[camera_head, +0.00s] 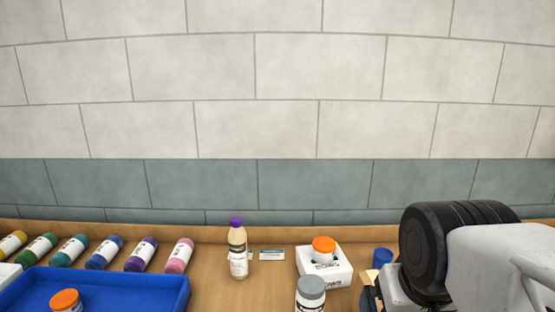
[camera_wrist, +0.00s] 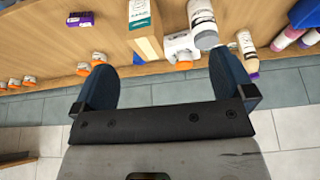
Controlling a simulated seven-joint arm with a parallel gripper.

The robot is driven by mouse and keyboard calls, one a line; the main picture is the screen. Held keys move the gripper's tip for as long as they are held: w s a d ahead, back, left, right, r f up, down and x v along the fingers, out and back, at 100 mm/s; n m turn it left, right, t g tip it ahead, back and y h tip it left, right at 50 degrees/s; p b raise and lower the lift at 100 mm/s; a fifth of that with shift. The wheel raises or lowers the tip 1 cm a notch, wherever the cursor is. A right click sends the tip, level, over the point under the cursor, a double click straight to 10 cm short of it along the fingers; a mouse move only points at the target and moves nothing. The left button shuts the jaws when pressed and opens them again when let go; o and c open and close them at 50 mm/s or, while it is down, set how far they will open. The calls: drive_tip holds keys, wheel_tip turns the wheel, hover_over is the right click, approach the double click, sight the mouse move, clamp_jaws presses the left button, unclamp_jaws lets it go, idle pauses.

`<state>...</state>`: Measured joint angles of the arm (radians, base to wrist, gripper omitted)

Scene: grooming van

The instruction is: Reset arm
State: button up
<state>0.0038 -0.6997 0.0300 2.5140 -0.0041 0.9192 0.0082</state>
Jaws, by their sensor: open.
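My gripper (camera_wrist: 162,62) shows in the wrist view with its two dark blue fingers spread wide apart. Nothing is held between them. The fingers point toward a wooden counter (camera_wrist: 55,48) that holds several bottles and boxes, and they appear apart from these. In the head view my arm fills the lower right corner, and the gripper's fingers are not visible there.
A blue tray (camera_head: 130,289) holds an orange-capped jar (camera_head: 66,301). Several coloured bottles lie behind it. A purple-capped bottle (camera_head: 237,250), a white holder (camera_head: 339,272) with an orange-capped container (camera_head: 324,247), and a grey-capped bottle (camera_head: 310,294) stand mid-counter. A tiled wall rises behind.

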drive_tip(key=shift+g, duration=0.9)
drive_tip(key=x, duration=0.5)
drive_tip(key=shift+s+d+f, duration=0.1)
drive_tip(key=shift+s+f, duration=0.1)
drive_tip(key=shift+s, duration=0.1)
